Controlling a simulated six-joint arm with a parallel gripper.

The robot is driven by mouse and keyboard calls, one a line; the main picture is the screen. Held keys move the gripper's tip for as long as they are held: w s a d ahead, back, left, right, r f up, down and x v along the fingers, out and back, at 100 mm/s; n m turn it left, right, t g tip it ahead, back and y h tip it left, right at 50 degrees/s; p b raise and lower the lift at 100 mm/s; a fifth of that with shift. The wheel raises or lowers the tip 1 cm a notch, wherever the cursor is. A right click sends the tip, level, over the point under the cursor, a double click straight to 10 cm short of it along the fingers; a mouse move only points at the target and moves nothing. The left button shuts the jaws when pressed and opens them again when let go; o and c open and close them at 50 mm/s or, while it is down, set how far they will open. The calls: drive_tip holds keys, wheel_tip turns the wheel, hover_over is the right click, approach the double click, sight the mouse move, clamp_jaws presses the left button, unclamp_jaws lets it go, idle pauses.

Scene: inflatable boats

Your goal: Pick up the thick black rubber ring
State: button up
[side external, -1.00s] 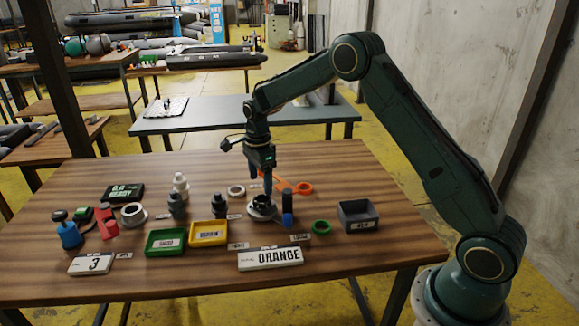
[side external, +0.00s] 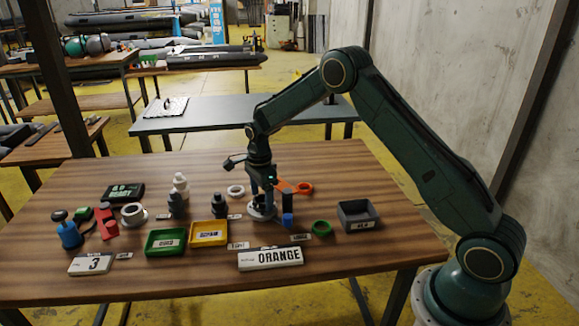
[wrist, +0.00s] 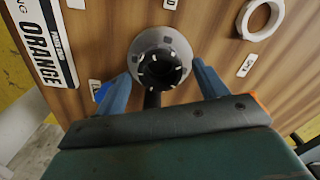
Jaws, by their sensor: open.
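The thick black ring (wrist: 161,71) sits in the middle of a grey round flange-like base (wrist: 137,47), seen from above in the wrist view. Light marks show around the ring's rim. My gripper (wrist: 162,70) is open, with one blue finger on each side of the ring and base. I cannot tell whether the fingers touch either. In the side view my gripper (side external: 271,203) is low over the grey base (side external: 262,214), and the fingers mostly hide the ring. A dark stem-like part shows below the ring in the wrist view.
A blue piece (side external: 288,220) stands close at the right of the base. A green ring (side external: 321,228), an orange ring-ended part (side external: 304,188), a white ring (side external: 236,190) and a grey bin (side external: 359,215) are nearby. The ORANGE sign (side external: 270,259) lies in front.

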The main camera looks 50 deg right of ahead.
idle(0.4)
drive_tip(key=c, duration=1.1)
drive_tip(key=shift+o, duration=0.2)
drive_tip(key=shift+r, duration=0.1)
wheel_tip(320, 180, up, 20)
idle(0.4)
